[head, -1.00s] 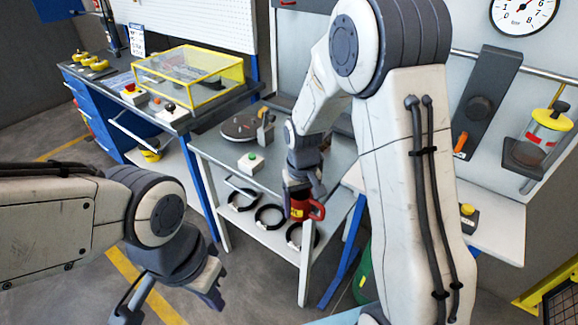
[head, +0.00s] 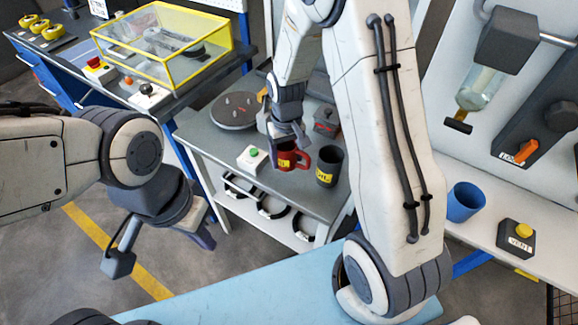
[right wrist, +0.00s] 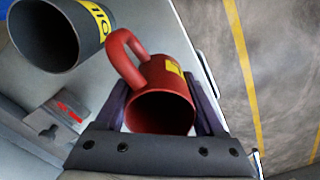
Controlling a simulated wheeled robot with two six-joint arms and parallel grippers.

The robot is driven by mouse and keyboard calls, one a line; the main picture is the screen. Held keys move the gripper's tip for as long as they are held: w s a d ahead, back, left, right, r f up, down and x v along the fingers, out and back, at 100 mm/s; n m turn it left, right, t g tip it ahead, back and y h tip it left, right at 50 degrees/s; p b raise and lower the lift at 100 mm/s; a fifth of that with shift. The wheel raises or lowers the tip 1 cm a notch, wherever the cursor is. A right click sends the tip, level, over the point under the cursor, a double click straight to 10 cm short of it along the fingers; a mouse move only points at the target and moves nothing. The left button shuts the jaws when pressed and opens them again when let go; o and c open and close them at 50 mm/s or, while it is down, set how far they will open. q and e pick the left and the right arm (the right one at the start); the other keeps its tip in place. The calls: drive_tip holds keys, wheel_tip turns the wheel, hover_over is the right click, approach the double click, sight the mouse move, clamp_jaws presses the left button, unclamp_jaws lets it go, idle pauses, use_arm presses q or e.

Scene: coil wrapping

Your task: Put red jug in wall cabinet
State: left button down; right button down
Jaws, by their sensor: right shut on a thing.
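The red jug (head: 287,160) has a handle on its right side and a yellow label. My right gripper (head: 287,138) is shut on it from above, near the front of the grey bench. In the right wrist view the jug (right wrist: 160,98) sits between the two fingers (right wrist: 160,115), its open mouth facing the camera and its handle at upper left. I cannot tell whether its base touches the bench. My left gripper (head: 160,245) is open and empty above the floor at left. I cannot make out the wall cabinet in these frames.
A dark grey cup (head: 329,168) with a yellow label stands close right of the jug. A green-button box (head: 252,158) and a round disc (head: 237,110) are on the same bench. A blue cup (head: 466,201) and a VENT button box (head: 516,237) stand on the right counter.

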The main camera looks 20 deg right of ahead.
sight(287, 179)
wheel_tip(287, 179, down, 2)
drive_tip(key=shift+d+f, duration=0.1)
drive_tip(key=shift+f+p, duration=0.4)
drive_tip(key=shift+f, duration=1.8)
drive_tip(key=shift+f, duration=0.2)
unclamp_jaws()
drive_tip(key=shift+r, duration=0.1)
